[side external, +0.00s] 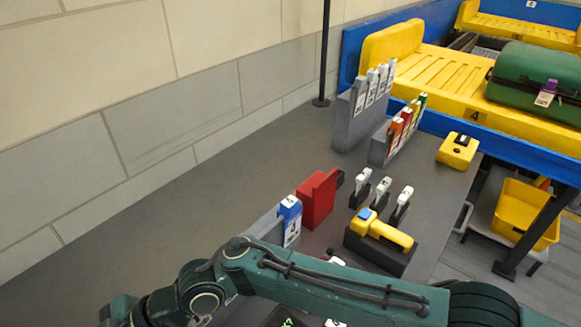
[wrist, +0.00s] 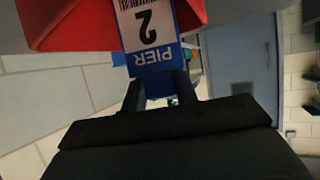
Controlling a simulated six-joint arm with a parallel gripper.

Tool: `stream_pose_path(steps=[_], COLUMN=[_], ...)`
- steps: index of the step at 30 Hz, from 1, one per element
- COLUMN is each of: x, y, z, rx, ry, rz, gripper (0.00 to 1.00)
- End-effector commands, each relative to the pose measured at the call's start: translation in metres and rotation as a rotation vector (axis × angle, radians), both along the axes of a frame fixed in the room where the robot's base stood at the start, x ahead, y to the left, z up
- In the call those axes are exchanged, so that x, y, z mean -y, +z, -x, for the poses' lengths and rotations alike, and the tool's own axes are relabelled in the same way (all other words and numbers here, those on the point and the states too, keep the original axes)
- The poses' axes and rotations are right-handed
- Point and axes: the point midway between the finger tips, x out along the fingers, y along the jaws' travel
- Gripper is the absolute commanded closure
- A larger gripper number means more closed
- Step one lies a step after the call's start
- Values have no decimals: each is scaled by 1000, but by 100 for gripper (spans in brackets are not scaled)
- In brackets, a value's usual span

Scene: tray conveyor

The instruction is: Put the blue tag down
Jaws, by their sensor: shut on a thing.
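In the wrist view my gripper (wrist: 158,84) is shut on the blue tag (wrist: 154,53) by its blue end. The tag has a white label with a barcode, a "2" and "PIER", upside down in the picture. It covers part of a red block behind it, and I cannot tell whether they touch. In the side view a blue-and-white tag (side external: 290,208) stands upright at the end of a grey rack, left of the red block (side external: 319,198). I cannot tell whether it is the held one. My gripper is not clearly visible there.
Two racks of tags (side external: 357,115) stand at the back. A yellow scanner (side external: 388,234) lies on a dark stand, near several white-topped holders (side external: 382,190). A yellow box (side external: 457,150) sits near the conveyor (side external: 520,120). The table's left part (side external: 190,225) is clear.

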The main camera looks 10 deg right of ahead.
Motion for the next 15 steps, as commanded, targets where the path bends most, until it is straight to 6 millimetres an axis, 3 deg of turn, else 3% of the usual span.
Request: stream_pose_path(steps=[15], x=[0], y=[-7], z=[0], rx=[0], ry=[0], rz=[0], gripper=[98])
